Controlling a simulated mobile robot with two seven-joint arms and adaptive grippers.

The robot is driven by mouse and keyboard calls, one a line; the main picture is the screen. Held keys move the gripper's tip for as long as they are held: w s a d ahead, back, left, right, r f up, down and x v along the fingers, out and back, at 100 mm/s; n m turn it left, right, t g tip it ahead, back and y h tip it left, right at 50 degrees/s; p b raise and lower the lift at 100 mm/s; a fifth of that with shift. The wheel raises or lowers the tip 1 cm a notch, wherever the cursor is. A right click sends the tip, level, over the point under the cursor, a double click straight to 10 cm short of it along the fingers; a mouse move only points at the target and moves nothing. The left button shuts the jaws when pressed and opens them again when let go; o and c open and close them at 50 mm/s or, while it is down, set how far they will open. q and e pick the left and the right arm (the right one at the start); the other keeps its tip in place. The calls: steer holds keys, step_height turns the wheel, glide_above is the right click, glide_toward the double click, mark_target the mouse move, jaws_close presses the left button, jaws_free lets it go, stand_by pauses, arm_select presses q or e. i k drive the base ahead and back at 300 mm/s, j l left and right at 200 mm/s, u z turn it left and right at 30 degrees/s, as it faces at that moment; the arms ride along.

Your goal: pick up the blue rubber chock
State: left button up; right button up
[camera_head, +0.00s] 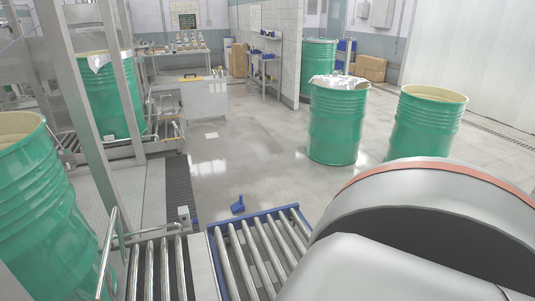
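A small blue chock (238,205) lies on the grey floor, just beyond the far left corner of the blue-framed roller conveyor. It looks wedge-like, but it is small in the picture and its exact shape is hard to tell. A large grey and white arm link of mine with a red-orange band fills the lower right and hides the floor and part of the rollers there. Neither of my grippers shows in this view.
The roller conveyor (219,253) stands in front. Green drums stand at the right (427,122), centre right (336,122) and left (30,190). A metal frame (85,125) rises at left. A steel cabinet (205,101) stands behind. The middle floor is mostly clear.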

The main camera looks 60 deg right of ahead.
mark_target(239, 206)
steer(key=z, duration=1.65)
steer(key=i+l+z, duration=0.1)
steer(key=l+z, duration=0.25)
steer(key=l, duration=0.15)
steer(key=i+l+z, duration=0.2)
steer(key=l+z, duration=0.15)
steer(key=l, duration=0.15)
steer(key=i+l+z, duration=0.25)
steer(key=l+z, duration=0.15)
steer(key=i+l+z, duration=0.7)
steer(key=i+l+u, duration=0.15)
steer(key=i, duration=0.25)
steer(key=i+u, duration=0.15)
steer(key=i, duration=0.2)
steer(key=i+l+u, duration=0.15)
steer(key=i+u, duration=0.65)
steer(key=i, duration=0.25)
steer(key=i+l+u, duration=0.15)
steer(key=i+u, duration=0.2)
steer(key=i+l+u, duration=0.15)
steer(key=i+u, duration=0.15)
steer(key=i, duration=1.25)
